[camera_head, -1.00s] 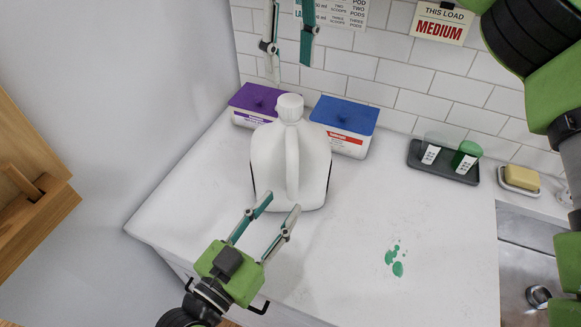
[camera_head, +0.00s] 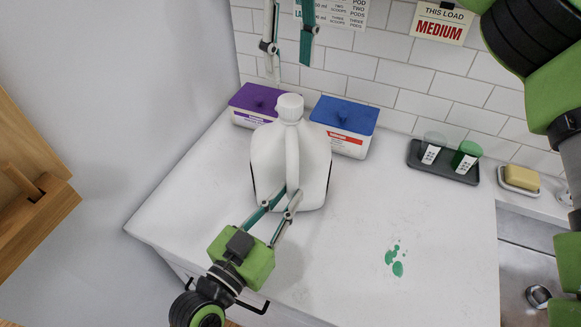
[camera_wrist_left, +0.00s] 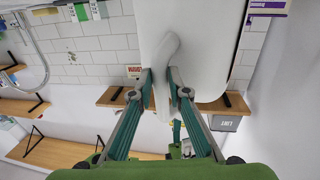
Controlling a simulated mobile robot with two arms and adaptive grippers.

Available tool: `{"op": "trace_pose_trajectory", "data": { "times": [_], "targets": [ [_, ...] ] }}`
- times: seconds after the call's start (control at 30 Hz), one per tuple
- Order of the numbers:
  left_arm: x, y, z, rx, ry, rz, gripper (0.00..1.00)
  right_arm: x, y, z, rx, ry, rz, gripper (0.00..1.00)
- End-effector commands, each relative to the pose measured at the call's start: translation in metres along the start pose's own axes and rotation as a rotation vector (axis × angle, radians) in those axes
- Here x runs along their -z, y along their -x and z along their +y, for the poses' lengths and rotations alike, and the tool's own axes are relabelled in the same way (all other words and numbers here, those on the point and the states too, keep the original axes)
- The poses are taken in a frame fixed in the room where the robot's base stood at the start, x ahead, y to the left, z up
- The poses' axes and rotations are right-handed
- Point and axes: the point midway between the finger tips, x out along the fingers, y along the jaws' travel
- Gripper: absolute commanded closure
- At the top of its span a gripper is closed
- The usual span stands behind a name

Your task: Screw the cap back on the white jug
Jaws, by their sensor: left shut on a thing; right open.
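The white jug (camera_head: 312,165) stands upright on the white countertop. Its white ribbed cap (camera_head: 290,106) sits on top of the neck; I cannot tell how tightly. My left gripper (camera_head: 285,192) is shut on the lower part of the jug's handle (camera_head: 292,160), from the front. In the left wrist view the left gripper (camera_wrist_left: 161,78) has a finger on each side of the handle (camera_wrist_left: 166,52), with the jug body (camera_wrist_left: 210,45) behind. My right gripper (camera_head: 289,55) is open and empty, fingers pointing down, above the cap and apart from it.
A purple-lidded tub (camera_head: 257,98) and a blue-lidded tub (camera_head: 345,116) stand close behind the jug. A dark tray (camera_head: 415,158) with two cups and a yellow soap (camera_head: 522,178) are to the right. Green spill (camera_head: 397,268) marks the counter. The counter's left side is clear.

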Motion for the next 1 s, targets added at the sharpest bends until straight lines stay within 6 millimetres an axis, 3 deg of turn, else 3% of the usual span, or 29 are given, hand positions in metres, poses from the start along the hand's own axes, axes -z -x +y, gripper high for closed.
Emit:
{"op": "trace_pose_trajectory", "data": {
  "times": [0.27, 1.0],
  "targets": [
    [-0.0001, 0.0001, -0.0001, 0.000, 0.000, 0.000, 1.00, -0.0001, -0.0003, 0.0006, 0.000, 0.290, 0.001, 0.55],
    [-0.0002, 0.0001, 0.0000, 0.000, 0.002, 0.000, 1.00, -0.0003, -0.0005, 0.0011, -0.001, 1.626, 0.000, 0.55]
  ]
}}
